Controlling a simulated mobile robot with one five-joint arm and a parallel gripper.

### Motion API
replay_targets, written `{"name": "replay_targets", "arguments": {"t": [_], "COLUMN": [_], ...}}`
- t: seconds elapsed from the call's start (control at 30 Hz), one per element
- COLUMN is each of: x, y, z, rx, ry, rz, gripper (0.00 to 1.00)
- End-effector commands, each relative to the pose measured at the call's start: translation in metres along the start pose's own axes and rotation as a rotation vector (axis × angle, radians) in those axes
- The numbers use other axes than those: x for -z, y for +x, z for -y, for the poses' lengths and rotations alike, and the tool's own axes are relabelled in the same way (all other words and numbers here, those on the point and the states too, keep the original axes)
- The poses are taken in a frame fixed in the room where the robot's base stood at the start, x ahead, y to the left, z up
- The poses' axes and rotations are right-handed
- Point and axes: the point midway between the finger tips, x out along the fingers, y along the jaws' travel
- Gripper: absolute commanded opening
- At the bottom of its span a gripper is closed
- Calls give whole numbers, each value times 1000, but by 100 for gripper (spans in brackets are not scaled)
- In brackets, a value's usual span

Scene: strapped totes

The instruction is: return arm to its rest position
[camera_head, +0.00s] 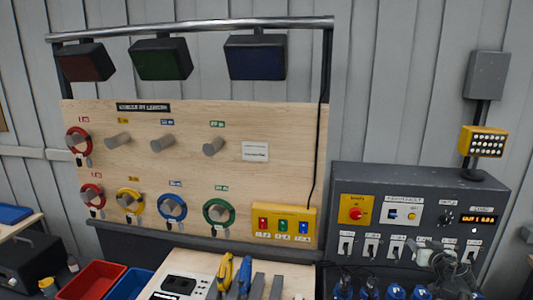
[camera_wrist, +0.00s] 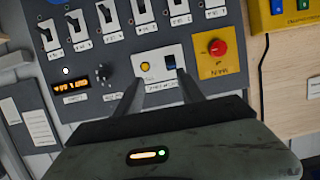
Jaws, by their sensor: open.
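My gripper (camera_wrist: 158,80) shows in the wrist view. Its two dark fingers reach up from the dark housing at the bottom and stand apart with nothing between them. Behind the fingers is the grey control panel (camera_wrist: 108,88), seen upside down, with its yellow button and dark rocker switch between and beyond the fingertips. I cannot tell whether the fingers touch the panel.
A wooden board (camera_head: 190,150) with pegs and coloured rings stands left of the panel, under a metal rail with three dark lamps. A red bin (camera_head: 92,281) and a blue bin (camera_head: 130,285) are at lower left. Blue plugs (camera_head: 395,291) and tools crowd the bottom.

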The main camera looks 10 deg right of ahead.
Motion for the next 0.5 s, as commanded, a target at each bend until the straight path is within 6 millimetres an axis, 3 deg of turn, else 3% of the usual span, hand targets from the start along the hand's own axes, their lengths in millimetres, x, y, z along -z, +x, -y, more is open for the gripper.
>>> {"name": "replay_targets", "arguments": {"t": [0.27,0.37,0.5], "x": [-14,-21,-28], "y": [31,43,58], "z": [74,111,178], "rx": [98,147,239], "ry": [-32,-47,-36], "rz": [0,-1,-20], "gripper": [45,45,45]}}
